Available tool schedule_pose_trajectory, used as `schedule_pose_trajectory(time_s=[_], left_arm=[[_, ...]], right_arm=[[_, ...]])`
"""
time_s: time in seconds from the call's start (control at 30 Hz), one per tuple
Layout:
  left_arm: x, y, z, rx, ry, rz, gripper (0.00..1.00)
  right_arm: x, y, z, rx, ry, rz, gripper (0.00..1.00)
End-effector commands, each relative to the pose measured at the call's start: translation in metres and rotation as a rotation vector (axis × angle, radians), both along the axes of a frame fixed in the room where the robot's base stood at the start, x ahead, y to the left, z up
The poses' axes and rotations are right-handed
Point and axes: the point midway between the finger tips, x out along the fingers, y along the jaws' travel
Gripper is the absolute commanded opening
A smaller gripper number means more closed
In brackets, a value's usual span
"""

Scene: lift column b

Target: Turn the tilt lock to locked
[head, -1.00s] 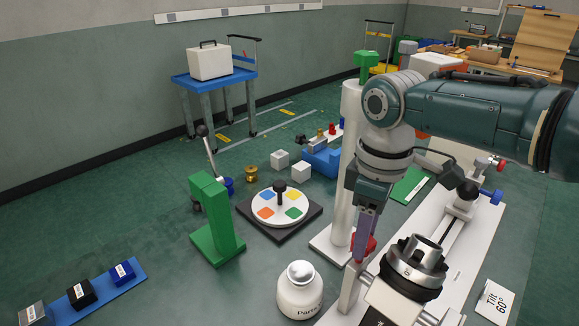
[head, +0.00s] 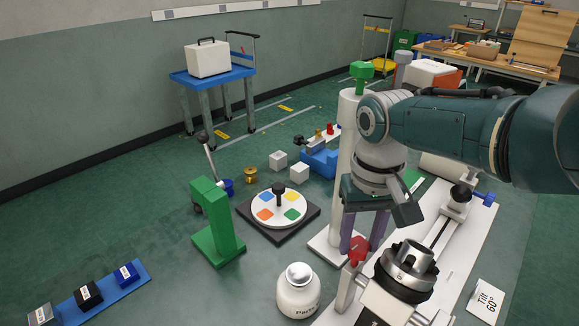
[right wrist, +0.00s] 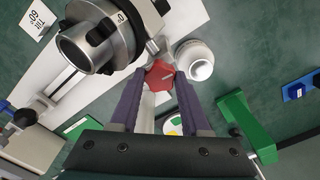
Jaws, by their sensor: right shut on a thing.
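The tilt lock appears to be the red knob (head: 358,251) beside the grey chuck-like tilting head (head: 408,268) on the white bench fixture. In the right wrist view the red knob (right wrist: 160,75) sits between the purple fingers, with a pale mark on its face. My right gripper (head: 362,243) points down and is shut on this knob. The tilting head (right wrist: 95,38) lies just beside the fingers and shows a "0" mark. A card reading "Tilt 60°" (head: 487,301) lies to its right. My left gripper is not in view.
A white column with a green top (head: 361,75) stands close behind my right gripper. A white bottle (head: 299,290) stands just left of the fixture. A green block stand (head: 214,225) and a round colour-patched turntable (head: 278,210) are further left.

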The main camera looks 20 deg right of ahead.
Motion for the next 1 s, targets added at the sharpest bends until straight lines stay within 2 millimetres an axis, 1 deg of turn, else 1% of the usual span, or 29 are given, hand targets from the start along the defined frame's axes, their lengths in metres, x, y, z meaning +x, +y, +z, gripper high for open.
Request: schedule_pose_trajectory(time_s=[0.2, 0.5, 0.7, 1.0], left_arm=[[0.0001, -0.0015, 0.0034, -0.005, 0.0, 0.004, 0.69], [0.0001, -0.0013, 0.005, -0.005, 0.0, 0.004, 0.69], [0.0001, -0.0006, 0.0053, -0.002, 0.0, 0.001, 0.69], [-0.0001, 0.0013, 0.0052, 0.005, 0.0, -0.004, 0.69]], right_arm=[[0.0006, 0.0011, 0.001, 0.002, -0.001, -0.18, 0.0], [0.0009, 0.0009, 0.0009, 0.001, -0.001, -0.351, 0.0], [0.0013, 0.0007, 0.0009, 0.001, -0.003, -0.405, 0.0], [0.0012, 0.0005, 0.0007, 0.001, -0.002, -0.425, 0.0]])
